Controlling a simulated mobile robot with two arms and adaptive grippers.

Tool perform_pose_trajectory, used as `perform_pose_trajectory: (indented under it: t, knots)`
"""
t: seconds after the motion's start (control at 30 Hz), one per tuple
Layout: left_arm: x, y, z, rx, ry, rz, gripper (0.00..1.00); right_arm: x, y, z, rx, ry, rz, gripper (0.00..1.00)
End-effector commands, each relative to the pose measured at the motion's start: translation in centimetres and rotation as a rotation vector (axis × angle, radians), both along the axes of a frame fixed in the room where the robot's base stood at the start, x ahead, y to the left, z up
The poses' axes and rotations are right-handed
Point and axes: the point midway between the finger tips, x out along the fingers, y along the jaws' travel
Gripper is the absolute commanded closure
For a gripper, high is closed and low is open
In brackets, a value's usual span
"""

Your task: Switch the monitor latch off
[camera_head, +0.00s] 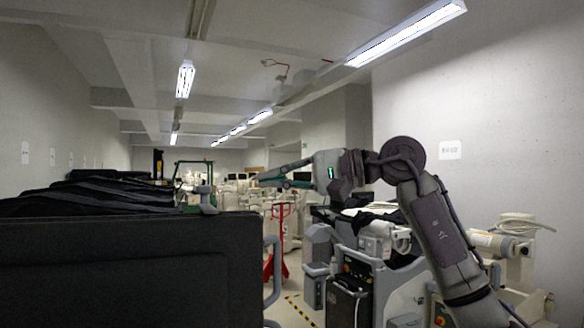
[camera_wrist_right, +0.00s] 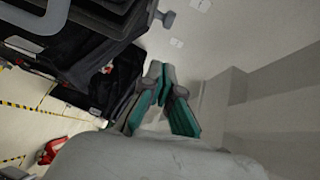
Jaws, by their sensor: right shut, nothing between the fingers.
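A grey knob-like part (camera_head: 205,196) stands up at the right end of the black covered cart (camera_head: 130,270); it may be the monitor latch, but its on or off setting cannot be told. In the right wrist view a similar grey knob (camera_wrist_right: 168,18) sticks out from the dark cart near the top. My right gripper (camera_head: 260,178), with teal finger pads, is shut and empty. It points left in the head view, to the right of the knob and apart from it. The right wrist view shows its fingers (camera_wrist_right: 162,72) below the knob. My left gripper is not in view.
A grey handle (camera_head: 272,283) runs down the cart's right side. A red stand (camera_head: 279,242) is farther back in the aisle. Grey medical equipment (camera_head: 378,285) stands at the right, below my arm. A narrow aisle with yellow-black floor tape (camera_head: 300,309) lies between.

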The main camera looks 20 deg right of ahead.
Motion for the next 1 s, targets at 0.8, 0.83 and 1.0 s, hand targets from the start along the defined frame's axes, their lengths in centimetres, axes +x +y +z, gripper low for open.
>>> perform_pose_trajectory:
  t: [0.8,0.83,1.0]
  knots:
    - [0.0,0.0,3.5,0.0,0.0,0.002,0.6,1.8,7.1,-1.2,0.001,0.0,0.001,1.0]
    - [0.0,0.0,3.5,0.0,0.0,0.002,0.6,1.8,7.2,-1.2,0.001,0.0,0.001,1.0]
    - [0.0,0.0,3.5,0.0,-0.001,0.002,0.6,1.8,7.1,-1.2,0.001,0.001,0.004,1.0]
